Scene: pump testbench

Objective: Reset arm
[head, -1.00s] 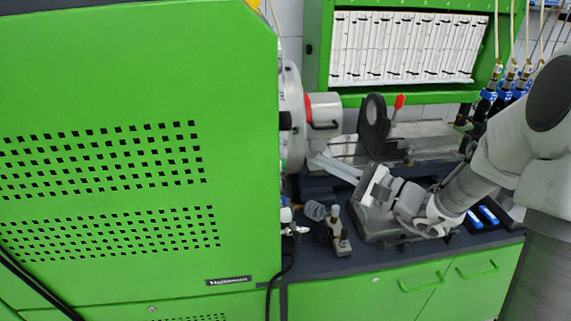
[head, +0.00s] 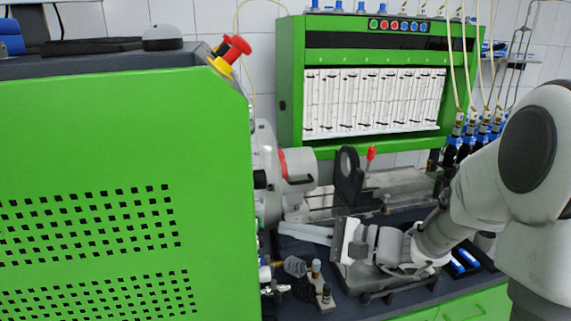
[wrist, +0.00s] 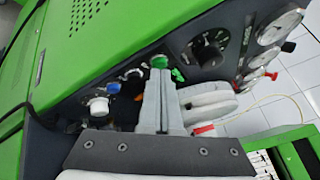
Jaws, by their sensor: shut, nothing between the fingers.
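My gripper (head: 284,229) reaches in from the right over the bench, with its grey fingers pointing left toward the machine's side. The fingers lie together with nothing between them. In the wrist view my gripper (wrist: 158,72) also shows shut, in front of the machine's control side. A green button (wrist: 159,61) shows just beyond the fingertips. A white knob (wrist: 98,106) and a blue knob (wrist: 113,87) are to their left. Whether the fingers touch the panel cannot be told.
The big green machine (head: 100,130) fills the left. A red and yellow emergency stop (head: 230,52) stands on its top corner. A black upright holder (head: 349,180) is behind my gripper. Metal fittings (head: 317,285) stand in front of it. A green gauge cabinet (head: 375,150) is at the back.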

